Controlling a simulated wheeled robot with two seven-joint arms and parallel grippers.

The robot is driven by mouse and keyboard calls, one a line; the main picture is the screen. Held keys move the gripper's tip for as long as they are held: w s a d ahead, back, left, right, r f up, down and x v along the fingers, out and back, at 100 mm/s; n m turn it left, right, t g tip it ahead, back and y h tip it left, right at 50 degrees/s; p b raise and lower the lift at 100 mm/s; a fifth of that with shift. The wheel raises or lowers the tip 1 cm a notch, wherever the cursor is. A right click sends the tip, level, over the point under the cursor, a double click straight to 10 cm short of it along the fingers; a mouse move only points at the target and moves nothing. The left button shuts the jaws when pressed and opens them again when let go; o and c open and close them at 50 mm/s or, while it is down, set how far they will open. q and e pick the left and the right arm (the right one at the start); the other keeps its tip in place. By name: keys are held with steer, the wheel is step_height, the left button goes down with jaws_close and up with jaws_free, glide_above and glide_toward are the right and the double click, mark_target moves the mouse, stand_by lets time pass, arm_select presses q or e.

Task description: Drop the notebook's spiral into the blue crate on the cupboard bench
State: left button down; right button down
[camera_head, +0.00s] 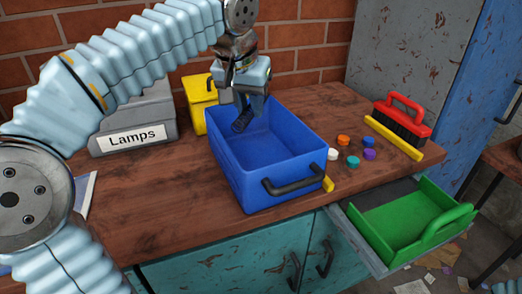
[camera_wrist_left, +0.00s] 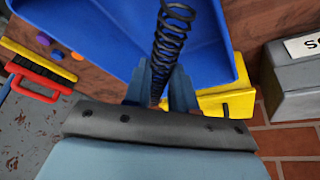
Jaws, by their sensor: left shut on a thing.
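The blue crate (camera_head: 238,160) stands on the wooden cupboard bench (camera_head: 185,185), with a black handle on its front. My left gripper (camera_head: 243,112) is above the back part of the crate's opening, pointing down. It is shut on the black notebook spiral (camera_wrist_left: 170,40), which shows as a dark coil in the left wrist view and juts out over the crate's inside (camera_wrist_left: 115,30). In the head view the spiral (camera_head: 241,123) is a small dark shape below the fingers. My right gripper is not in view.
A grey "Lamps" bin (camera_head: 135,125) and a yellow box (camera_head: 198,95) stand behind the crate. Several coloured caps (camera_head: 344,140) and a red brush (camera_head: 400,122) lie to its right. A green tray (camera_head: 410,215) sits in an open drawer.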

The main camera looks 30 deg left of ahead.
arm_select(q)
step_height(320, 180, down, 2)
steer(key=shift+f+b, duration=0.15)
steer(key=shift+b, duration=0.85)
steer(key=c, duration=0.8)
jaws_free()
steer(key=shift+c, duration=0.2)
steer(key=p+v, duration=0.2)
steer(key=v, duration=1.2)
steer(key=shift+d+f, duration=0.1)
